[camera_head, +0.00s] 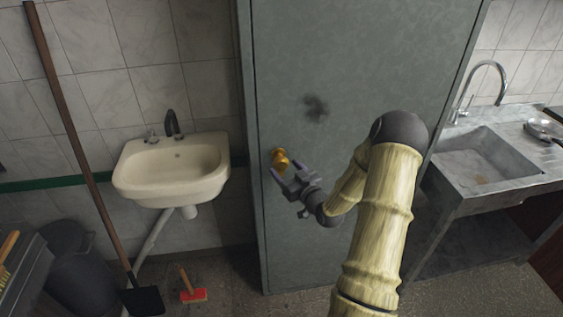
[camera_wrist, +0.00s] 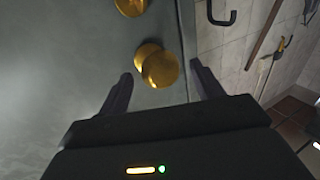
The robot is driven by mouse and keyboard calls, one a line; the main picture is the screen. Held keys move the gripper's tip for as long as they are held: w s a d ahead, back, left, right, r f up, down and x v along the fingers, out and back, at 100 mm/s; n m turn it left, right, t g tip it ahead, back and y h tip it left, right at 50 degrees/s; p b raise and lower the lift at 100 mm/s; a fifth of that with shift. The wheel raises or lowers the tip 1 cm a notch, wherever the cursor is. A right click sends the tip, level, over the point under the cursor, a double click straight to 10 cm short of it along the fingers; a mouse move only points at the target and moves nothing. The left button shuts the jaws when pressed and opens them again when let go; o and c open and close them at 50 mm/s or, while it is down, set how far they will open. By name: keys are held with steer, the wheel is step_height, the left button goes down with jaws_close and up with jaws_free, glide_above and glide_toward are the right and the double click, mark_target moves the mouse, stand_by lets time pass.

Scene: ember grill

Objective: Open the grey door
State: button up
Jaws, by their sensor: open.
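The grey door (camera_head: 345,60) stands upright in the middle of the head view and looks shut. It has a dark smudge near its middle. A brass knob (camera_head: 280,158) is at its left edge. In the wrist view the knob (camera_wrist: 158,68) lies ahead of and between my two fingertips, with another round brass piece (camera_wrist: 130,6) at the top edge. My gripper (camera_head: 284,177) is open just in front of the knob; in the wrist view its fingers (camera_wrist: 160,80) are spread to either side. I cannot tell whether a finger touches the knob.
A cream washbasin (camera_head: 172,170) hangs on the tiled wall left of the door. A long-handled shovel (camera_head: 143,300) leans there, with a small red brush (camera_head: 193,295) on the floor. A metal sink (camera_head: 478,165) stands to the right. Some floor before the door is clear.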

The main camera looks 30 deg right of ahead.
mark_target(283, 167)
steer(key=shift+w+a, duration=0.15)
steer(key=shift+w, duration=0.7)
steer(key=shift+w+a, duration=0.1)
steer(key=shift+w, duration=0.75)
steer(key=c, duration=1.3)
steer(key=shift+s, duration=0.1)
steer(key=shift+c, duration=0.2)
steer(key=shift+s, duration=0.1)
